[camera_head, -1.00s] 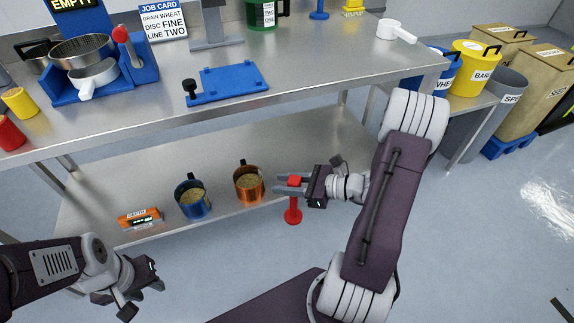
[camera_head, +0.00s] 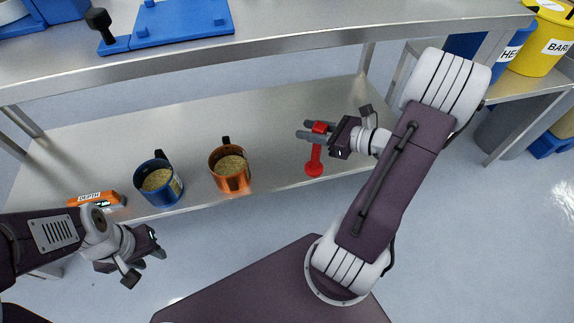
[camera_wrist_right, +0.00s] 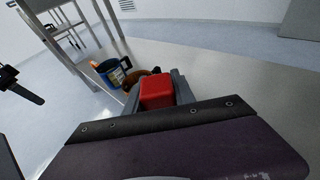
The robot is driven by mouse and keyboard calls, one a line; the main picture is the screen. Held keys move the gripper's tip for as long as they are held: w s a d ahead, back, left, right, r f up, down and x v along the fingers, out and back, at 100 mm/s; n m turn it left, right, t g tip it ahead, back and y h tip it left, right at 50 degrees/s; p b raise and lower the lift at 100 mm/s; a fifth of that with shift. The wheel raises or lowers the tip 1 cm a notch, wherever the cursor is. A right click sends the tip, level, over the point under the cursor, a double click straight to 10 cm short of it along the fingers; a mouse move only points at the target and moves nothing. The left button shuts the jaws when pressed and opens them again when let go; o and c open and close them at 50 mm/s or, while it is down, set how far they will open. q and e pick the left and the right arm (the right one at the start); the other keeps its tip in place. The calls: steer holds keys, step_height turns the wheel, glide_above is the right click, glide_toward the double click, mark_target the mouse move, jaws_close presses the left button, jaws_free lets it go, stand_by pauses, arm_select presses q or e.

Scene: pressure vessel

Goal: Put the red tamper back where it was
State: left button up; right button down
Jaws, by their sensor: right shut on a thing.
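The red tamper (camera_head: 315,155) hangs upright from my right gripper (camera_head: 314,132), which is shut on its square top. Its round foot overlaps the front strip of the lower shelf (camera_head: 280,125), right of the copper mug; I cannot tell whether it touches the shelf. In the right wrist view the tamper's red top (camera_wrist_right: 157,93) sits between the two grey fingers, hiding the rest of it. My left gripper (camera_head: 152,258) is open and empty in front of the shelf, below the blue mug.
A copper mug (camera_head: 231,173) and a blue mug (camera_head: 159,183), both with grainy contents, stand on the lower shelf near an orange depth gauge (camera_head: 97,201). The shelf around the tamper is clear.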

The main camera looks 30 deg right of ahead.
steer(key=w+a+f+b, duration=0.3)
steer(key=w+f+b, duration=0.6)
steer(key=w+f, duration=0.1)
steer(key=shift+w+a+f+b, duration=0.35)
steer(key=shift+f+b, duration=0.05)
steer(key=shift+f, duration=0.1)
steer(key=c, duration=1)
jaws_free()
steer(key=shift+c, duration=0.2)
